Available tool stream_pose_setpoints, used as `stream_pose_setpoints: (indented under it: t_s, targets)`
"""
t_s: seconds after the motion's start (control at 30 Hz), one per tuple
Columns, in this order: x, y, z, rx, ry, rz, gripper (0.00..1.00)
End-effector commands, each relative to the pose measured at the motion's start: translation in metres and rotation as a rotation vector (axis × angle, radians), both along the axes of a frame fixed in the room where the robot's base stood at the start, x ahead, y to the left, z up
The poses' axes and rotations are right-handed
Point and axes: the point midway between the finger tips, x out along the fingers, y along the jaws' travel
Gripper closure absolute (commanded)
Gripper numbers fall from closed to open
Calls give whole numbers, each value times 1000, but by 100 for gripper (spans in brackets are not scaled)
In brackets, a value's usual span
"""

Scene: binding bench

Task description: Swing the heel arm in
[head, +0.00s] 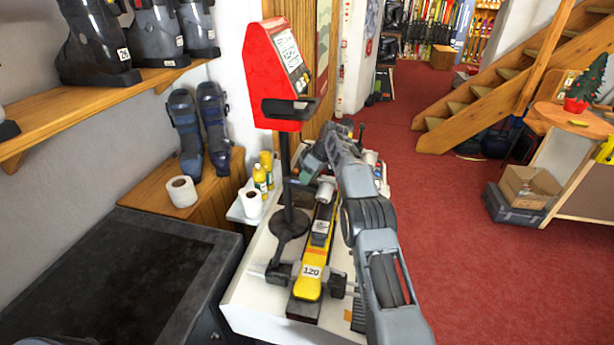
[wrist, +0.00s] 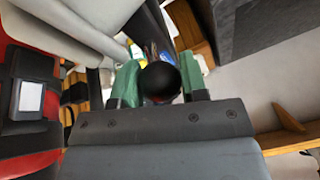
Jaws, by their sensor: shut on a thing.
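My gripper (wrist: 158,76) shows in the wrist view with its green finger pads closed on either side of a black ball knob (wrist: 161,86), which appears to be the heel arm's end. The rest of the heel arm is hidden behind the knob and my gripper. In the head view my gripper (head: 304,174) is at the far part of the white bench (head: 262,270), just right of the dark stand post; my arm partly covers it, and the knob cannot be made out there. A yellow ski (head: 308,284) labelled 120 lies lengthwise on the bench, with a binding (head: 320,230) on it.
A red display unit (head: 277,70) stands on a dark post with a round base (head: 290,224), close left of my gripper. Paper rolls (head: 182,191) and yellow bottles (head: 260,178) are to the left. A dark-topped table (head: 150,280) is at front left. Red carpet (head: 470,240) is clear at right.

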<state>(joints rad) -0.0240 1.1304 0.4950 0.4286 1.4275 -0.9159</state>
Motion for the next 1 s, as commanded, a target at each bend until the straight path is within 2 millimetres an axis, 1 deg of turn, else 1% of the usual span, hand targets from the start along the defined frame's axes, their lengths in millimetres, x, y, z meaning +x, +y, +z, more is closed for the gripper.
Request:
stream_pose_setpoints:
  t_s: [0.33,0.37,0.6,0.87,1.0]
  targets:
    - [1,0,2,1,-6,0,100]
    - [1,0,2,1,-6,-1,57]
    - [0,1,1,0,-3,0,36]
    - [0,0,2,-1,-2,0,36]
    - [0,-5,13,0,-4,-1,36]
